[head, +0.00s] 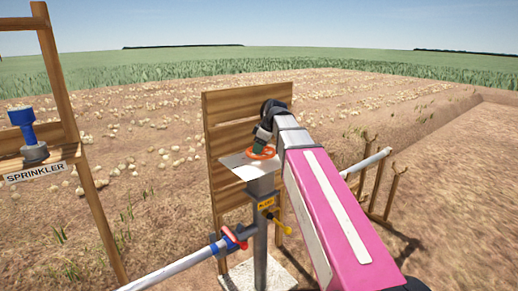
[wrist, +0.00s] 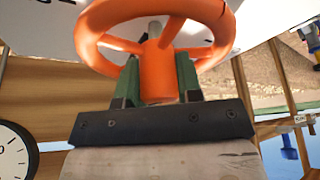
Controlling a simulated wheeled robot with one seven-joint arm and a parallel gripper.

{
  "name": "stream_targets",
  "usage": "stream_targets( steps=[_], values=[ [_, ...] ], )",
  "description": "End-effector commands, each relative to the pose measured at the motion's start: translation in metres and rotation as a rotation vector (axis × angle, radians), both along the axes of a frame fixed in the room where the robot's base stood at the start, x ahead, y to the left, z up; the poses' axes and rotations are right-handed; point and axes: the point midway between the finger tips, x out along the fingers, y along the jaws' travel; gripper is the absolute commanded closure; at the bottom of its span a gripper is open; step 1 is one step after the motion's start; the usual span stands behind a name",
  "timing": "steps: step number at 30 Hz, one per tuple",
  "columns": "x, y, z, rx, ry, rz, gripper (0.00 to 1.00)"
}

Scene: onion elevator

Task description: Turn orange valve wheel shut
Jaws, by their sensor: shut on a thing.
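The orange valve wheel (head: 262,154) sits on top of a grey post (head: 261,210), above a tilted white plate (head: 238,166). In the wrist view the wheel (wrist: 211,14) fills the top, with its hub and spokes showing. My gripper (head: 259,143) reaches the wheel from above in the head view. In the wrist view its two green fingers (wrist: 158,80) stand on either side of the orange hub, shut on the wheel. The far side of the hub and the exact finger contact are hidden.
A yellow-tagged fitting (head: 267,204) and a red handle (head: 234,238) on a white pipe (head: 172,271) are below the wheel. A slatted wooden panel (head: 228,109) stands behind. A sprinkler stand (head: 36,152) is left. A round dial (wrist: 13,152) shows in the wrist view.

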Motion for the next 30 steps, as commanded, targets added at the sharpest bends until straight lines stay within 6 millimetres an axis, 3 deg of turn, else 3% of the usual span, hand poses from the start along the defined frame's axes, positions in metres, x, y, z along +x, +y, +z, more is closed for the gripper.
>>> stream_targets(
  steps=[30],
  values=[
    [0.004,-0.004,0.0008,0.0,-0.002,-0.946,0.91]
  ],
)
